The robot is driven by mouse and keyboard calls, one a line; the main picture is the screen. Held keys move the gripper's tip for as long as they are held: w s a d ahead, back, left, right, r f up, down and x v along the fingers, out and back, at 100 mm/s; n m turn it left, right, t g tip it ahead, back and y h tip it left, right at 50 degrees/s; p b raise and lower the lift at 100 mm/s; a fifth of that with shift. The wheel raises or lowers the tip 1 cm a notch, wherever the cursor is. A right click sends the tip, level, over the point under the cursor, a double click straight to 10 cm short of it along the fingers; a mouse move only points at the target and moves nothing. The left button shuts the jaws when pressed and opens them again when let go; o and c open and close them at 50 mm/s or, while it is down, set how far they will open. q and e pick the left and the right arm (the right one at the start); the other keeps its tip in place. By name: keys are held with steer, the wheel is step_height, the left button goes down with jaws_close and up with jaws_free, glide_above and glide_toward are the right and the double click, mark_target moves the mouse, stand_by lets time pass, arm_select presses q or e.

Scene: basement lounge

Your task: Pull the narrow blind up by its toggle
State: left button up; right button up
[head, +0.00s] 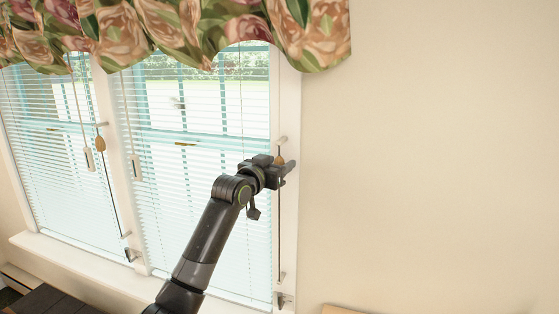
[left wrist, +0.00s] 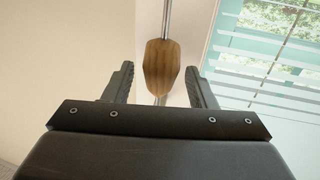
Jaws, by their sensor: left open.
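A blind (head: 200,210) hangs lowered over the right-hand window. A wooden toggle (head: 281,160) sits on a thin rod or cord (head: 280,225) at that window's right frame. My left gripper (head: 289,167) is at the toggle's height and partly covers it. In the left wrist view the toggle (left wrist: 162,67) stands upright between the two open fingers of my left gripper (left wrist: 160,86), with a gap on both sides. Another lowered blind (head: 55,180) covers the left-hand window, with its own wooden toggle (head: 100,143). My right gripper is not in view.
A floral valance (head: 170,35) hangs across the window tops. White pulls (head: 135,168) hang on cords in front of the blinds. The white sill (head: 80,262) runs below. The plain wall (head: 430,170) to the right is clear.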

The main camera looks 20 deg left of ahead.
arm_select(q)
steer(key=shift+w+d, duration=0.1)
steer(key=shift+w, duration=0.35)
steer(key=shift+c, duration=0.4)
jaws_close()
